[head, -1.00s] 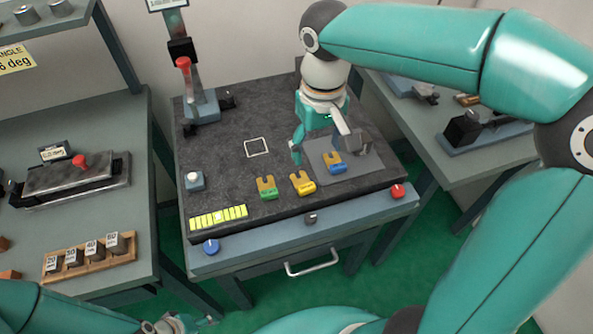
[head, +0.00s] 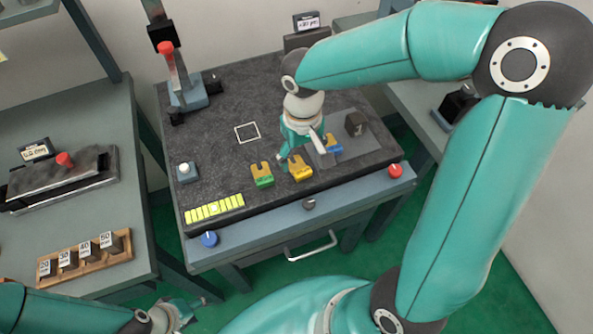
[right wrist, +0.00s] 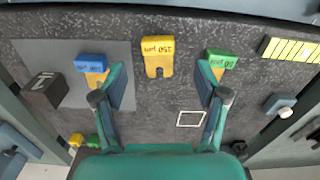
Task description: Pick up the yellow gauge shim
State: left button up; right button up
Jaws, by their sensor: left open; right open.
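The yellow gauge shim (head: 300,169), a small notched block, lies on the dark surface plate between the green shim (head: 262,175) and the blue shim (head: 335,144). In the right wrist view the yellow shim (right wrist: 158,50) is marked 150 µm and sits centred beyond my fingertips. My right gripper (head: 302,153) is open and empty just behind the yellow shim; in its wrist view the open fingers (right wrist: 160,80) point toward it, with bare plate between. My left gripper (head: 182,312) is open, low at the bottom of the head view, away from the plate.
A dark cube marked 1 (head: 356,123) stands on the grey mat (head: 340,115). A yellow striped strip (head: 214,209), a button box (head: 187,172) and a red-knobbed stand (head: 185,90) are on the plate's left. Blue (head: 209,239) and red (head: 395,170) knobs line the front edge.

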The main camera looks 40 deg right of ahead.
aim_at(301, 165)
jog(key=shift+w+d+f+p, duration=0.15)
jog(key=shift+f+p, duration=0.1)
jog(key=shift+f, duration=1.1)
jog(key=shift+w+f+p, duration=0.1)
jog(key=shift+f+p, duration=0.15)
jog(key=shift+f, duration=1.05)
jog(key=c, duration=1.2)
jog(key=shift+r, duration=0.1)
jog(key=shift+c, duration=0.2)
